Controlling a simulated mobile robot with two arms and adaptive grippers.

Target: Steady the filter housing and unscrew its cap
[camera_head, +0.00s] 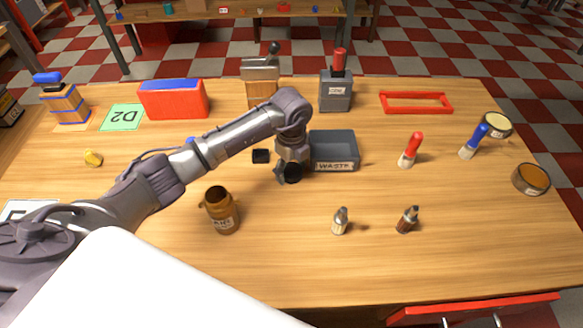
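A brown, round jar-like body with a pale label (222,212) stands on the table left of centre. It is probably the filter housing; its top looks open and dark, with no cap seen on it. My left gripper (287,172) points down beside the grey bin, behind and to the right of this body and apart from it. Its fingers are small and dark, so I cannot tell whether they are open or hold something. A small black block (261,156) shows just left of the gripper. My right gripper is not in view.
The grey bin marked WASTE (334,152) stands right of my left gripper. Two small bottles (340,221) (407,220) stand at the front. Red (411,150) and blue-handled (474,142) tools and two round tins (531,179) (497,124) are at right.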

